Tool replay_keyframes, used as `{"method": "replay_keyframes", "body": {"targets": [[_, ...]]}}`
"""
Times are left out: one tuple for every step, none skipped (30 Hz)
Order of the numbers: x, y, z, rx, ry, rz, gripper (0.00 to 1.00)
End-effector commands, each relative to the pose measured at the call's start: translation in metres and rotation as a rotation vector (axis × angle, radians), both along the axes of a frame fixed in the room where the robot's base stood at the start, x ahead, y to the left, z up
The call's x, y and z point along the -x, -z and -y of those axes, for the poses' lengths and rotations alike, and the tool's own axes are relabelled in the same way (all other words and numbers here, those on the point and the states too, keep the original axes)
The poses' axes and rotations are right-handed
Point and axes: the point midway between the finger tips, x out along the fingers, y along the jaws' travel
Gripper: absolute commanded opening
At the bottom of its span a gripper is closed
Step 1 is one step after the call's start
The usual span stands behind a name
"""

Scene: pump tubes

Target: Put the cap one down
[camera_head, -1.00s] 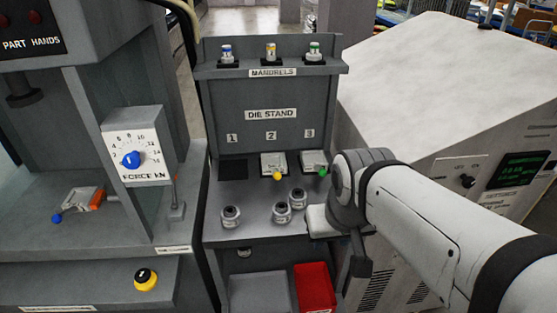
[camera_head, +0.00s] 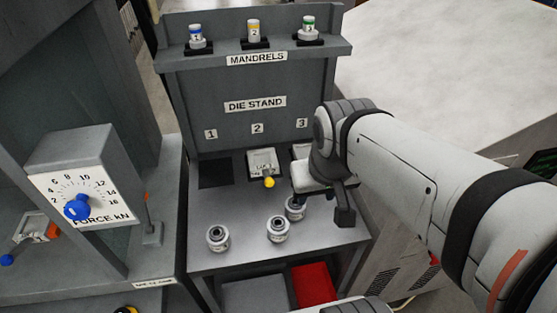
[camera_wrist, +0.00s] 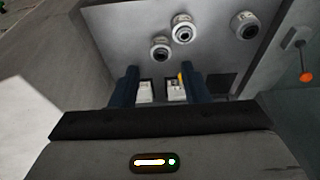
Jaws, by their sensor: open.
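Slot 1 (camera_head: 215,174) is dark and empty. A die with a yellow knob (camera_head: 263,164) sits at slot 2; my arm partly covers slot 3. Mandrels (camera_head: 254,32) line the top shelf. A red bin (camera_head: 313,287) is below. The press with its force dial (camera_head: 82,195) stands left.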

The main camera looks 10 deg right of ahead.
Motion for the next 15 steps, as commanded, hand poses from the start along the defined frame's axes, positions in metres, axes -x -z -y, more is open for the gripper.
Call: {"method": "replay_keyframes", "body": {"targets": [[-0.003,0.004,0.0,0.002,-0.008,-0.007,0.46],[-0.005,0.007,0.0,0.005,-0.016,-0.012,0.49],[-0.01,0.013,0.0,0.009,-0.033,-0.022,0.52],[-0.015,0.019,0.0,0.013,-0.049,-0.033,0.54],[-0.021,0.025,0.004,0.019,-0.064,-0.046,0.57],[-0.03,0.035,0.005,0.025,-0.095,-0.065,0.6],[-0.038,0.043,0.006,0.031,-0.122,-0.081,0.63],[-0.046,0.051,0.006,0.037,-0.152,-0.097,0.65],[-0.058,0.063,0.006,0.044,-0.192,-0.118,0.65],[-0.066,0.072,0.007,0.049,-0.223,-0.136,0.65],[-0.075,0.081,0.007,0.053,-0.254,-0.153,0.65],[-0.086,0.093,0.007,0.057,-0.294,-0.174,0.65],[-0.094,0.101,0.007,0.061,-0.323,-0.188,0.65],[-0.101,0.109,0.008,0.063,-0.351,-0.201,0.65],[-0.11,0.119,0.008,0.066,-0.384,-0.217,0.65]]}}
